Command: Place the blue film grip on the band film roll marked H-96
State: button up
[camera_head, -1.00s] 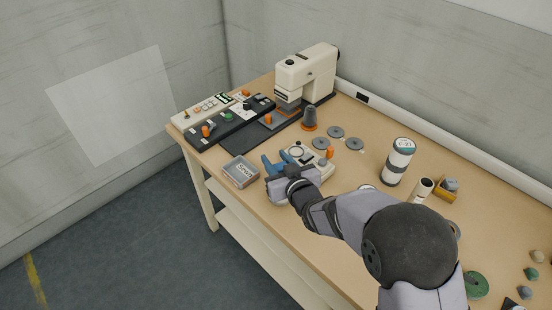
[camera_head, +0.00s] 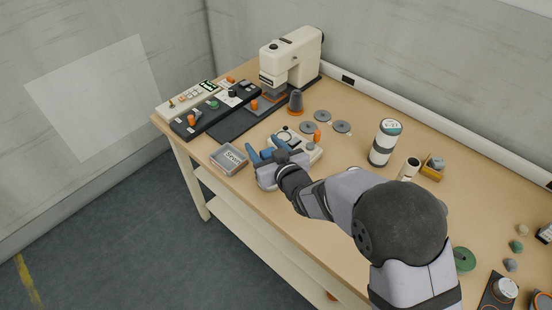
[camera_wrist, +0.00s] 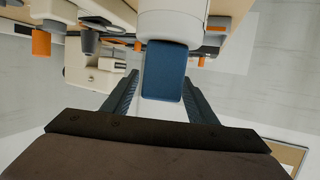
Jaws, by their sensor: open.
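My gripper (camera_head: 271,154) is open above the front edge of the bench, pointing toward the cream device (camera_head: 312,153) with a ring on top. In the wrist view its two dark fingers (camera_wrist: 160,103) stand apart, with a blue block (camera_wrist: 163,72), apparently the blue film grip, seen between them. The block sits against a pale rounded body (camera_wrist: 172,24); I cannot tell whether the fingers touch it. A white roll with a teal top and dark band (camera_head: 385,143) stands upright on the bench. Its marking is too small to read surely, and H-96 is not legible anywhere.
A grey labelled tray (camera_head: 229,159) lies left of my gripper. A cream press (camera_head: 290,58) and control panels (camera_head: 209,112) stand behind. Grey discs (camera_head: 322,116), a smaller white roll (camera_head: 409,169), a yellow box (camera_head: 433,167) and a green disc (camera_head: 464,260) occupy the bench.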

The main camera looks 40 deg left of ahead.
jog(key=b+v, duration=0.2)
jog(key=v, duration=0.9)
jog(key=shift+d, duration=0.25)
jog(key=w+d+f+m+h+p, duration=0.1)
jog(key=w+d+m+h, duration=0.1)
jog(key=d, duration=0.6)
jog(key=w+d+f+m+h+p, duration=0.1)
jog(key=w+d+h, duration=0.3)
jog(key=d, duration=0.5)
jog(key=w+d+f+m+t+h+p, duration=0.1)
jog(key=w+d+m+h, duration=0.2)
jog(key=w+d, duration=0.2)
jog(key=shift+d+f, duration=0.2)
jog(key=shift+d, duration=1.45)
jog(key=s+d+m+g+h+p, duration=0.2)
jog(key=s+d+m+g+h, duration=0.15)
jog(key=d, duration=1.05)
jog(key=s+d+m+g+p, duration=0.1)
jog(key=s+d+m+g, duration=0.2)
jog(key=s+d, duration=0.5)
jog(key=s+r+m+h, duration=0.1)
jog(key=s, duration=0.2)
jog(key=shift+s+d+p, duration=0.3)
jog(key=shift+s+p, duration=0.05)
